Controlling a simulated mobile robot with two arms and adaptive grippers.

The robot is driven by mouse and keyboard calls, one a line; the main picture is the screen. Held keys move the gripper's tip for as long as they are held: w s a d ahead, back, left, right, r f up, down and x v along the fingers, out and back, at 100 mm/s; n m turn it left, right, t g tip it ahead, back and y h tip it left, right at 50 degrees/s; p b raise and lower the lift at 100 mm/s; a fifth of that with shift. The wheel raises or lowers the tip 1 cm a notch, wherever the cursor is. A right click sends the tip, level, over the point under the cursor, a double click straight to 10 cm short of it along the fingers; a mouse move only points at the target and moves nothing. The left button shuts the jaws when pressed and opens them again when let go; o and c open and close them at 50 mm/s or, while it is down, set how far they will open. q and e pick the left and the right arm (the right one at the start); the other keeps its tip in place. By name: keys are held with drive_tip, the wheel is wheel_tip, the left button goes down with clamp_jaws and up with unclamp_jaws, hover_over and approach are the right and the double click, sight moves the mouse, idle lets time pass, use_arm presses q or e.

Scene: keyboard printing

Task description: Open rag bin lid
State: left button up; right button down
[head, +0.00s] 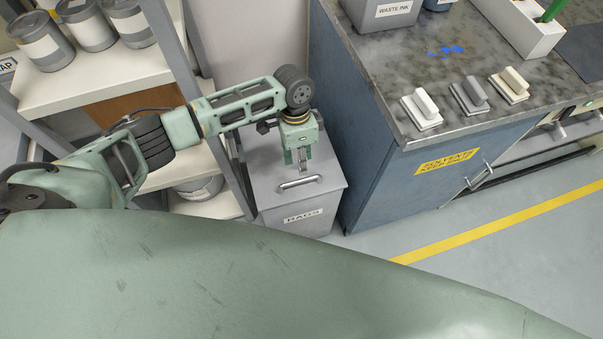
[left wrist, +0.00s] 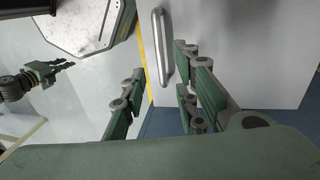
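The grey rag bin (head: 330,200) stands on the floor between the shelf and the blue cabinet, with a RAGS label on its front. Its lid (head: 265,170) lies closed, with a silver bar handle (head: 299,182) near the front edge. My left gripper (head: 300,166) points down just above the lid, behind the handle. In the left wrist view the left gripper (left wrist: 157,68) is open and empty. The handle (left wrist: 161,47) shows beyond its fingertips, apart from them, and the lid (left wrist: 250,50) fills the upper right. My right gripper (left wrist: 52,72) is small at the left there; its opening is unclear.
A white shelf (head: 95,77) with several paint cans is close on the left of the bin. The blue cabinet (head: 385,185) with a marble top stands close on its right. The floor (head: 430,235) in front of the cabinet, with a yellow line, is clear.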

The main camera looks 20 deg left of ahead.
sight(302, 180)
use_arm(q)
drive_tip(key=f, duration=0.4)
drive_tip(key=s+f, duration=0.1)
drive_tip(key=f, duration=0.1)
drive_tip(key=shift+d+f, duration=0.2)
drive_tip(key=shift+d, duration=0.2)
clamp_jaws()
